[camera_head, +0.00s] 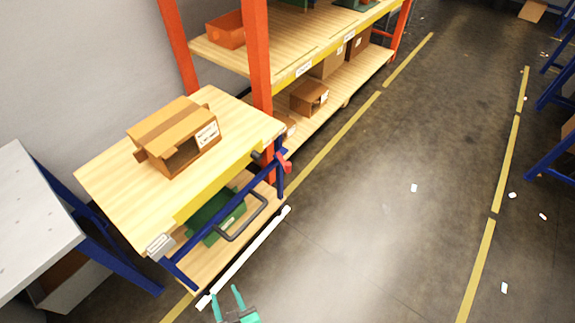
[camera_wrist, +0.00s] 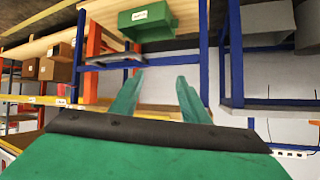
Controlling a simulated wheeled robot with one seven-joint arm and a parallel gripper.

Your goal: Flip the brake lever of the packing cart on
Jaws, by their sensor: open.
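The packing cart (camera_head: 105,178) has a wooden top, a yellow front edge and a blue frame, and stands at the left in the head view. A small red part (camera_head: 284,162), which looks like a lever, sits at its right front corner post; I cannot tell its position. A dark looped handle (camera_head: 243,222) is on the front side. My gripper (camera_head: 227,292) is open and empty, low in front of the cart and apart from the red part. In the wrist view my gripper (camera_wrist: 160,78) points toward the blue frame (camera_wrist: 204,60) and a green bin (camera_wrist: 148,22).
An open cardboard box (camera_head: 172,130) stands on the cart top, and a green bin (camera_head: 215,215) on its lower shelf. A grey table (camera_head: 28,225) is at the left. An orange-post rack (camera_head: 258,60) stands behind. The floor to the right is mostly clear.

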